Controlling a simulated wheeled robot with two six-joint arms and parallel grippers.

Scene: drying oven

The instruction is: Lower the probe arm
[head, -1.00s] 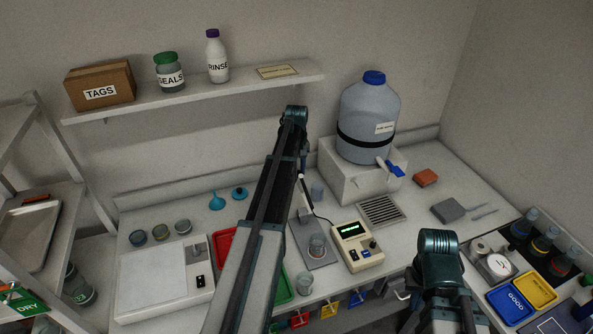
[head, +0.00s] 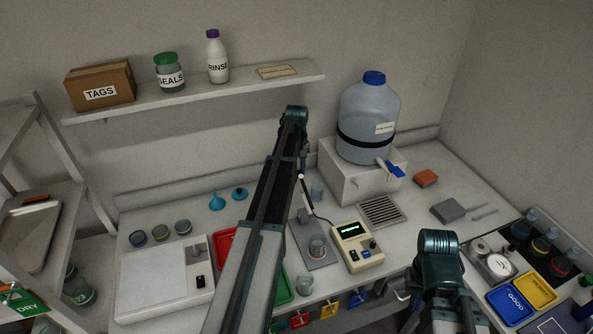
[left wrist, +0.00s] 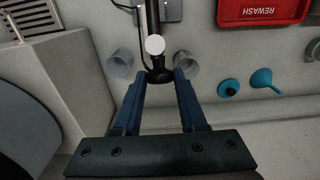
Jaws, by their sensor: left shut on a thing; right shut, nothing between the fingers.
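The probe arm is dark and slim with a pale rod (head: 305,188) that shows beside my left arm in the head view. In the left wrist view the probe arm (left wrist: 152,20) has a round white end and a black part between my left fingers. My left gripper (left wrist: 160,76) is shut on it; in the head view my arm partly hides it. The meter (head: 356,246) with a green display stands beside the plate. My right gripper (head: 412,282) is low at the bench front, shut and empty, mostly hidden.
Two clear cups (left wrist: 120,63) (left wrist: 186,64) stand near my left fingers. A red tray (head: 226,240) and a balance (head: 150,280) lie left of my left arm. A large water jug (head: 368,115) stands on a white block at the back.

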